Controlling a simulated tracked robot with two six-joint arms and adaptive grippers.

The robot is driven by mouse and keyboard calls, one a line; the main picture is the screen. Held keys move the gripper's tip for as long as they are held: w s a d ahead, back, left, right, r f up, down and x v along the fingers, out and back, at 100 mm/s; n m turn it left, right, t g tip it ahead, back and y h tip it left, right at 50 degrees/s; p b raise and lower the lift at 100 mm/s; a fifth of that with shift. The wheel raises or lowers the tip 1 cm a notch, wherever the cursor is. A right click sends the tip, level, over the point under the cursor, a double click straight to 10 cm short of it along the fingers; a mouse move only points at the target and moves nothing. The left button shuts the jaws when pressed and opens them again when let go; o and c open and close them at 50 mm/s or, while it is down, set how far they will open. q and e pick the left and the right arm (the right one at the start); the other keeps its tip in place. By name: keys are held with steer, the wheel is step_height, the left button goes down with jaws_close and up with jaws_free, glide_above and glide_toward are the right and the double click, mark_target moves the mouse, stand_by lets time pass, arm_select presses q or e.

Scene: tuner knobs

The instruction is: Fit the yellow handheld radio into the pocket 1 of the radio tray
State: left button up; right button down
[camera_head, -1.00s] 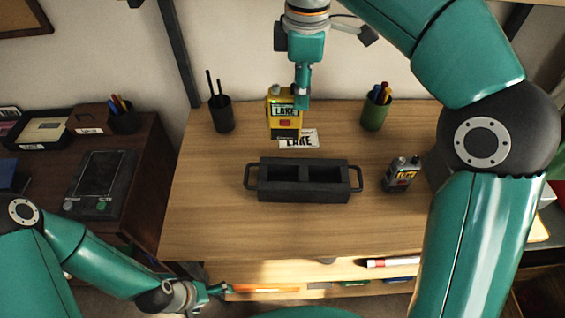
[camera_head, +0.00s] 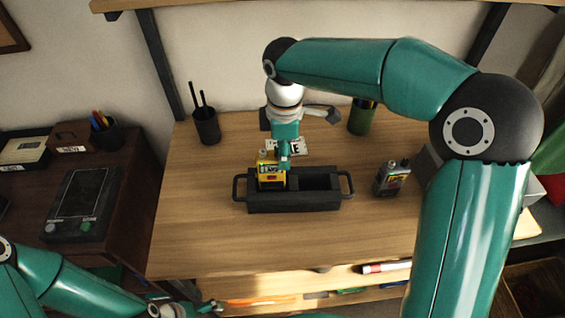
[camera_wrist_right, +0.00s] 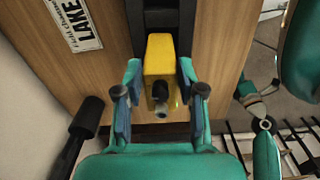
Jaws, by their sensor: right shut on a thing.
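The yellow handheld radio (camera_head: 271,178) stands about upright over the left opening of the dark radio tray (camera_head: 318,203). Its lower end meets the tray there; I cannot tell how deep it sits. The tray's right opening is empty. My right gripper (camera_head: 284,163) is shut on the radio near its top. In the right wrist view the radio (camera_wrist_right: 160,62) is between the two fingers (camera_wrist_right: 160,92), with part of the dark tray (camera_wrist_right: 160,18) beyond it. My left gripper (camera_head: 208,308) is low at the table's front, small and partly cut off; its fingers are unclear.
A grey radio (camera_head: 392,178) stands right of the tray. A LAKE card (camera_head: 299,147) lies behind the tray, partly covered by my right gripper. The table left of the tray is clear.

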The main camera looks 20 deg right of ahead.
steer(key=shift+f, duration=2)
steer(key=shift+f, duration=0.15)
steer(key=c, duration=0.7)
jaws_free()
step_height(320, 180, up, 12)
steer(key=shift+s+r, duration=0.1)
steer(key=shift+r, duration=0.05)
